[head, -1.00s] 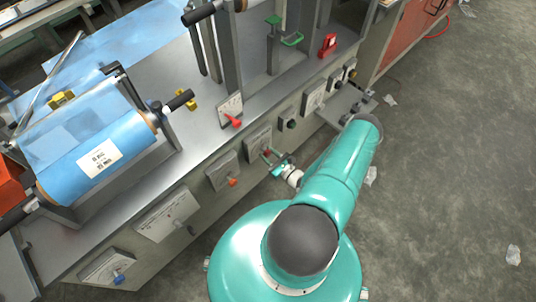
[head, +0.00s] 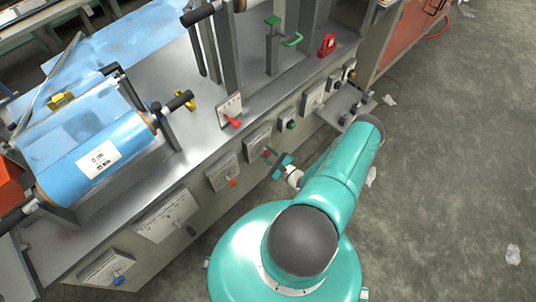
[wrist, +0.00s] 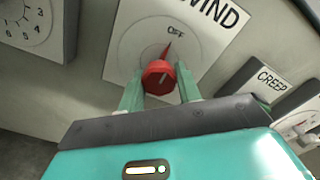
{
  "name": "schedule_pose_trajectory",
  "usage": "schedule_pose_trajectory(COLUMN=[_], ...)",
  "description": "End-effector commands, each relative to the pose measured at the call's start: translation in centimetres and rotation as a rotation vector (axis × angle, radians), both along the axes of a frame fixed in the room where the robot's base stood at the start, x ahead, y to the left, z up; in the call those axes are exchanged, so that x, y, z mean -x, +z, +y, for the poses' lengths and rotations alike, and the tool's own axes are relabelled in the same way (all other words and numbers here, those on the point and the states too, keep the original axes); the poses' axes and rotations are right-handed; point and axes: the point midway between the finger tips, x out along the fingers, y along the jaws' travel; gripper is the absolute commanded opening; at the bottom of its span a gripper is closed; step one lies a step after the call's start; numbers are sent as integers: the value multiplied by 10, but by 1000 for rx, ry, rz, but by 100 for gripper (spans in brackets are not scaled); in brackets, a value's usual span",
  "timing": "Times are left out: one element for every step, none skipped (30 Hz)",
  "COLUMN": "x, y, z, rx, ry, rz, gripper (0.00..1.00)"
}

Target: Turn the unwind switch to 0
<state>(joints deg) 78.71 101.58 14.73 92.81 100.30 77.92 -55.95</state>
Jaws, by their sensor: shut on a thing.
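The switch is a red knob (wrist: 158,76) with a red pointer on a pale round dial. Its white plate (wrist: 205,48) carries a large label of which only "WIND" shows, and a smaller "OFF" mark. The pointer tip slants up and right, close to "OFF". No 0 mark is readable. My gripper (wrist: 160,82) has one green finger on each side of the knob and is shut on it. In the head view my gripper (head: 274,159) is at a plate (head: 257,138) on the machine's front panel, where the knob is mostly hidden.
A "CREEP" control (wrist: 271,78) is close right of my gripper, and a numbered dial (wrist: 30,22) is at upper left. In the head view, an orange-knobbed plate (head: 222,170) and a green button box (head: 288,120) flank the switch. The floor (head: 450,200) at right is mostly clear.

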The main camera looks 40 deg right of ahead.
Motion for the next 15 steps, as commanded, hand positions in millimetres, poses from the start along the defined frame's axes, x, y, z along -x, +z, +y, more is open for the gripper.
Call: schedule_pose_trajectory(x=[1, 1, 1, 1, 1, 1, 1, 1, 1, 1, 1, 1, 1, 1, 1], y=[0, 0, 0, 0, 0, 0, 0, 0, 0, 0, 0, 0, 0, 0, 0], z=[0, 0, 0, 0, 0, 0, 0, 0, 0, 0, 0, 0, 0, 0, 0], rx=[4, 5, 6, 6, 6, 6, 5, 5, 5, 5, 5, 5, 5, 5, 4], ry=[0, 0, 0, 0, 0, 0, 0, 0, 0, -1, 0, -1, -1, -1, -1], rz=[0, 0, 0, 0, 0, 0, 0, 0, 0, 1, 0, 1, 1, 1, 1], gripper=[11, 11, 11, 11, 11, 11, 11, 11, 11, 11, 11, 42, 47, 53, 55])
